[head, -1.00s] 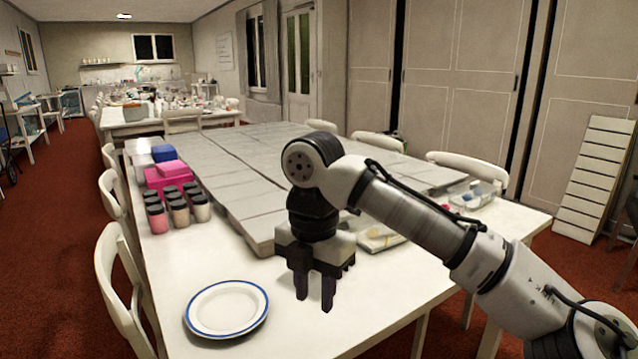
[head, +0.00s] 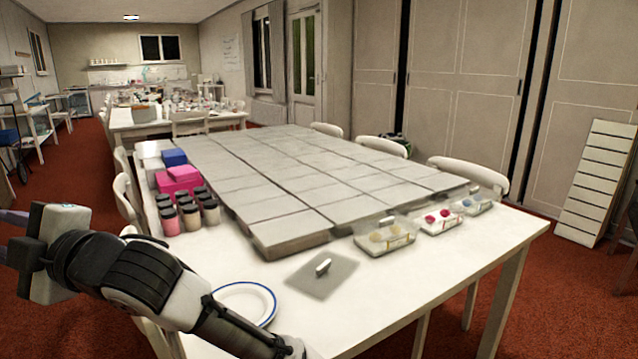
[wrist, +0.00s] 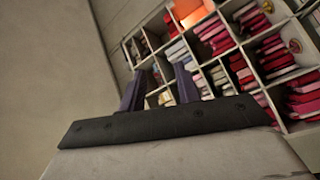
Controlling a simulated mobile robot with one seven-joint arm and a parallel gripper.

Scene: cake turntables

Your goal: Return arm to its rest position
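My arm is folded to the left side of the head view, with my gripper (head: 14,224) at the left edge, pointing left and away from the table. Its fingers are partly cut off there. In the wrist view my gripper (wrist: 160,80) shows two dark fingers with a gap between them and nothing held. It is open and empty, facing a white shelf (wrist: 222,58) of small compartments filled with red, pink and white items. The arm covers part of the white plate with a blue rim (head: 262,298) on the white table (head: 400,290).
Grey slabs (head: 300,185) cover the table's middle. Jars (head: 188,212) and pink boxes (head: 178,178) stand left. A flat grey plate with a handle (head: 335,280) and clear trays (head: 385,240) lie at the front and right. Chairs (head: 465,172) line the table.

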